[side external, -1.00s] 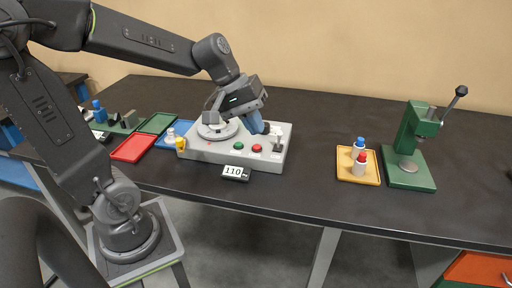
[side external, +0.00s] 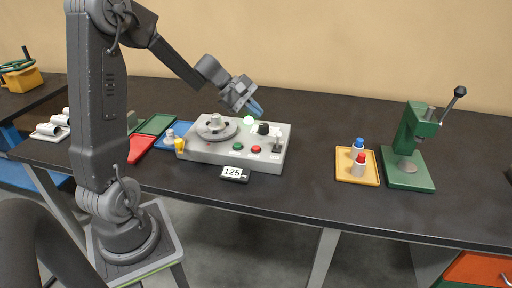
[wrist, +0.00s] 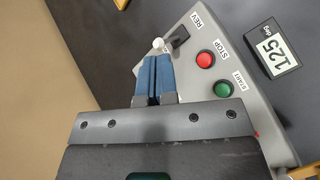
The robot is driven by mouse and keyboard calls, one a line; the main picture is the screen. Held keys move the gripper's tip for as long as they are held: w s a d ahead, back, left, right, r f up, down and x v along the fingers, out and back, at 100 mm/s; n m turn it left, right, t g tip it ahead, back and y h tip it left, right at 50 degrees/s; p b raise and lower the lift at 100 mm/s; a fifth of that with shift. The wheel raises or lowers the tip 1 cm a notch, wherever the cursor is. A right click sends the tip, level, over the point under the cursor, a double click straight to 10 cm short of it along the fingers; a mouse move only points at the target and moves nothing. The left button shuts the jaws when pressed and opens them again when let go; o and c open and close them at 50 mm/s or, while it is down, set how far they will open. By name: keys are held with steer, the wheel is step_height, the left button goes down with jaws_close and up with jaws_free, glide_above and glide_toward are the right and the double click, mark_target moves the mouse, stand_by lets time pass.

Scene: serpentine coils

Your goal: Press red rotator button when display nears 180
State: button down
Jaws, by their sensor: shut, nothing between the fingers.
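The grey rotator box (side external: 205,152) carries a round turntable (side external: 216,129), a green button (side external: 238,146) and a red button (side external: 256,149). In the wrist view the red button (wrist: 205,59) is beside the label STOP, and the green button (wrist: 222,90) is beside START. The display (side external: 234,174) in front of the box reads 125; it also shows in the wrist view (wrist: 273,48), with "deg". My gripper (side external: 258,112) is shut and empty, raised above the back of the box. Its blue fingers (wrist: 153,62) point toward the lever end, apart from the red button.
A lever (side external: 277,146) stands at the box's right end, by the label REV. A yellow tray (side external: 343,177) with red- and blue-capped bottles and a green press (side external: 408,178) stand further right. Red and blue trays lie left. The table between box and yellow tray is clear.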

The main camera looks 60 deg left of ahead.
mark_target(255, 148)
steer(key=shift+f, duration=4.4)
steer(key=shift+f, duration=0.1)
steer(key=shift+f, duration=0.3)
steer(key=shift+f, duration=0.55)
steer(key=shift+r, duration=1)
steer(key=shift+r, duration=0.1)
steer(key=shift+r, duration=2.4)
